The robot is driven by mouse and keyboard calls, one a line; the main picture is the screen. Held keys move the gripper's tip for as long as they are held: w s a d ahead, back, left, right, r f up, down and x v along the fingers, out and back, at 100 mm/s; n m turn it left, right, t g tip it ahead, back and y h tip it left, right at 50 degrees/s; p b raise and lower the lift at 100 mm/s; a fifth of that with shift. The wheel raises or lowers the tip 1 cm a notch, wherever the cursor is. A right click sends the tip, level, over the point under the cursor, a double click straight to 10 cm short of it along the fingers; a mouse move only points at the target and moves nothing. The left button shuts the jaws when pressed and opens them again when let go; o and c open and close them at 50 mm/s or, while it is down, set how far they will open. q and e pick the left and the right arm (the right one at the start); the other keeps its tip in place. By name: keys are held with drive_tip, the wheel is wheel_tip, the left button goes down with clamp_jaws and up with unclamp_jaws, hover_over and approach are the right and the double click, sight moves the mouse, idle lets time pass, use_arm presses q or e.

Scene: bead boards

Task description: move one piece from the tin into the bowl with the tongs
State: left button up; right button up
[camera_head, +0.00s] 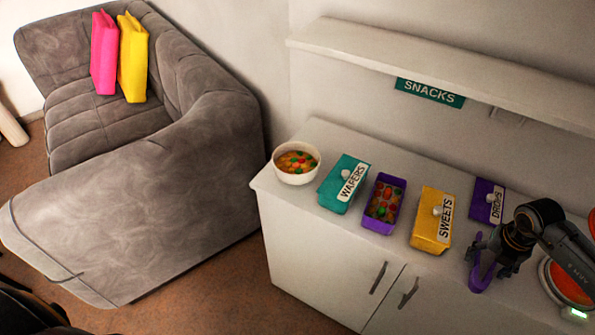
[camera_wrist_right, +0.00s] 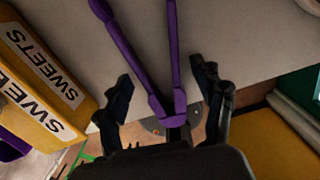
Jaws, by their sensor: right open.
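The purple tongs (camera_head: 477,270) lie on the white cabinet top near its front edge. In the right wrist view the tongs (camera_wrist_right: 136,50) spread away from me, their joined end between my fingers. My right gripper (camera_head: 485,252) is open over them; its fingers stand on both sides in the right wrist view (camera_wrist_right: 165,82), with gaps visible. The open purple tin (camera_head: 368,220) holds red, green and brownish pieces. A purple lid marked DROPS (camera_head: 482,214) lies apart to the right. The white bowl (camera_head: 297,178) at the left end holds colourful pieces. My left gripper is out of view.
A closed teal WAFERS tin (camera_head: 333,196) stands between bowl and open tin. A closed yellow SWEETS tin (camera_head: 426,232) stands between open tin and tongs; it is close left in the wrist view (camera_wrist_right: 75,108). A shelf (camera_head: 420,55) overhangs behind. A round red-orange object (camera_head: 568,285) is at right.

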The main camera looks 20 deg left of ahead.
drive_tip(key=shift+f, duration=0.15)
drive_tip(key=c, duration=0.7)
wheel_tip(320, 180, up, 12)
drive_tip(key=p, duration=0.8)
